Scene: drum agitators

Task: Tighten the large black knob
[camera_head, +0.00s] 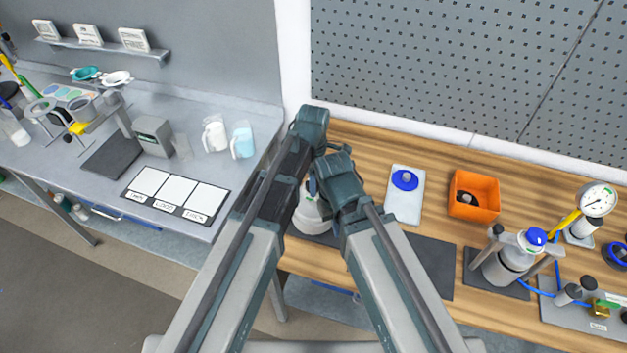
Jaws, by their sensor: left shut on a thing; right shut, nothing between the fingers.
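A white rounded vessel (308,216) stands on the wooden bench in the middle, mostly hidden by my two arms. I cannot make out a large black knob on it, as its top is covered. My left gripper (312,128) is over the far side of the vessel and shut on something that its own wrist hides. My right gripper (343,178) is lower in the view, close to the vessel, shut and empty. Its fingertips are hidden too, so I cannot tell whether it touches the vessel.
To the right on the bench are a white tray (403,209) with a blue part, an orange bin (473,182) with a dark knob, a blue-capped vessel (510,265) and a gauge (597,201). A grey table (130,205) stands left. A pegboard (450,60) closes the back.

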